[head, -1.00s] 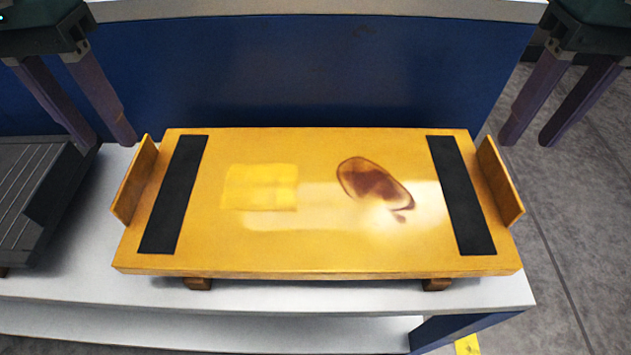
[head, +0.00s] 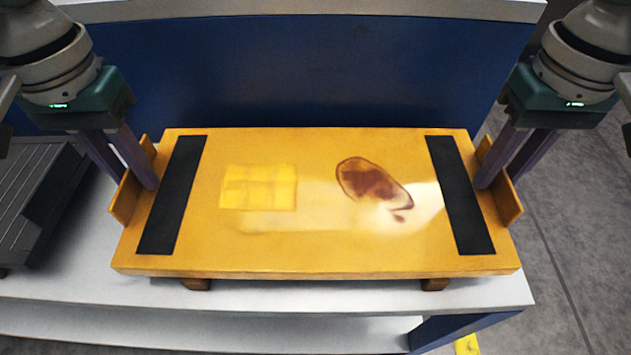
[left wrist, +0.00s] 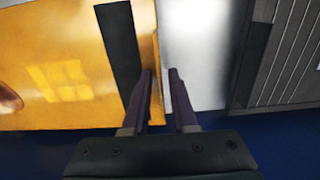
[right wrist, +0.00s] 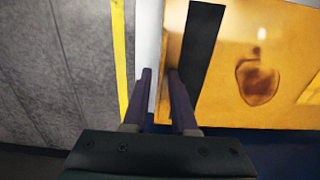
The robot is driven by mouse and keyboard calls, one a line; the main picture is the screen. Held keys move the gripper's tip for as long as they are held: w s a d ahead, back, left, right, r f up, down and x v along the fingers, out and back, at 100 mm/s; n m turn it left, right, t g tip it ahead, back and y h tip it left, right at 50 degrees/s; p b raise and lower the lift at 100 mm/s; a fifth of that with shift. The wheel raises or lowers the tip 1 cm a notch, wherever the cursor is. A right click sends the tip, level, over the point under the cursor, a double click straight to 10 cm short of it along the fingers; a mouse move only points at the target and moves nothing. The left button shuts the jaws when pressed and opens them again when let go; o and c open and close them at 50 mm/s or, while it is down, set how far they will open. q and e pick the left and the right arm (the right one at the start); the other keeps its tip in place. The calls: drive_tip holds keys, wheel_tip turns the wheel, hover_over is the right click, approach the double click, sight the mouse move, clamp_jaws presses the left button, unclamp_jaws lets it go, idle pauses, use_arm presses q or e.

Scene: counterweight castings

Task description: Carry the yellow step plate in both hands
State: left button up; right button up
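The yellow step plate (head: 310,250) lies level on the white bench, with a black strip near each end and a brown stain right of its middle. An upright yellow flange stands at its left end (head: 121,206) and another at its right end (head: 508,204). My left gripper (head: 134,182) is open with its fingers on either side of the left flange; the left wrist view shows a gap between the fingers (left wrist: 160,72). My right gripper (head: 496,182) is open around the right flange, as the right wrist view also shows (right wrist: 160,72). The finger ends are partly hidden by the flanges.
A dark grooved block (head: 38,200) sits on the white bench (head: 330,293) to the left of the plate. A blue panel (head: 310,70) stands behind. Grey floor (head: 570,240) lies to the right, with a yellow marking (head: 467,346).

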use_arm(q)
clamp_jaws()
use_arm(e)
clamp_jaws()
use_arm(q)
drive_tip(key=shift+r, duration=0.1)
use_arm(e)
drive_tip(key=shift+r, duration=0.1)
idle(0.7)
